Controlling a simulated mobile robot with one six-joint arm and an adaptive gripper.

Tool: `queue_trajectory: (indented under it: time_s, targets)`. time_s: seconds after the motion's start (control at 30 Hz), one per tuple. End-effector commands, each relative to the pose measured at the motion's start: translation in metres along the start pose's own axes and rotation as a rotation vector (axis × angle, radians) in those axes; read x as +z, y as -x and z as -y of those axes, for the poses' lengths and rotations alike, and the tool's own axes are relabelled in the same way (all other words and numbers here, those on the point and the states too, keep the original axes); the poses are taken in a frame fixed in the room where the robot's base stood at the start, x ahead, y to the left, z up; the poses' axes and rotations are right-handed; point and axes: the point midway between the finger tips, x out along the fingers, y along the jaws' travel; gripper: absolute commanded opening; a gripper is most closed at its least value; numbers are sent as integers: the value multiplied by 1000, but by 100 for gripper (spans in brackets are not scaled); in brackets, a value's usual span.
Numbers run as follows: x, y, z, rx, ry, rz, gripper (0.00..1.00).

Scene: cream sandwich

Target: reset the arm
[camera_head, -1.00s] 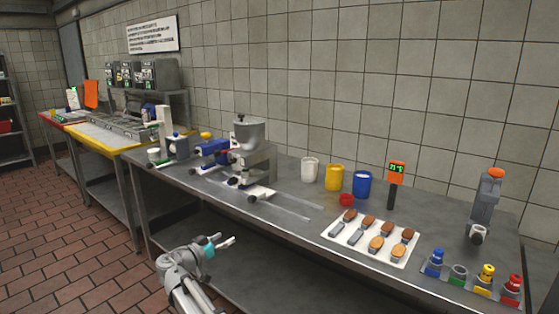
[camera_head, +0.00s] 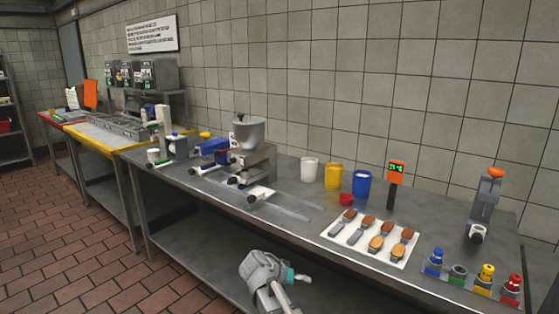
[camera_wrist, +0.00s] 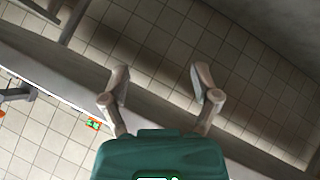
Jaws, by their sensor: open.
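My gripper (camera_head: 297,279) is low at the front edge of the steel table (camera_head: 290,218), below the level of its top. In the wrist view, my gripper (camera_wrist: 161,78) has its two fingers spread apart with nothing between them. Tiled wall and a dark band show beyond the fingers. In the head view, the fingers are small and partly hidden by my wrist, and they touch nothing that I can make out.
The tabletop holds a grey-hopper machine (camera_head: 250,134), white (camera_head: 309,170), yellow (camera_head: 333,177) and blue (camera_head: 361,184) cups, a white tray (camera_head: 334,240) of several pieces, an orange display (camera_head: 396,169) and several coloured bottles. Floor (camera_head: 110,270) is clear at left.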

Motion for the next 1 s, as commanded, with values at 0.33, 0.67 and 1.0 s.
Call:
queue_trajectory:
  time_s: [0.33, 0.67, 1.0]
  targets:
    - [79, -52, -67, -216, 157, 339, 79]
    - [132, -60, -102, -485, 255, 512, 79]
    - [159, -55, -120, -676, 295, 563, 79]
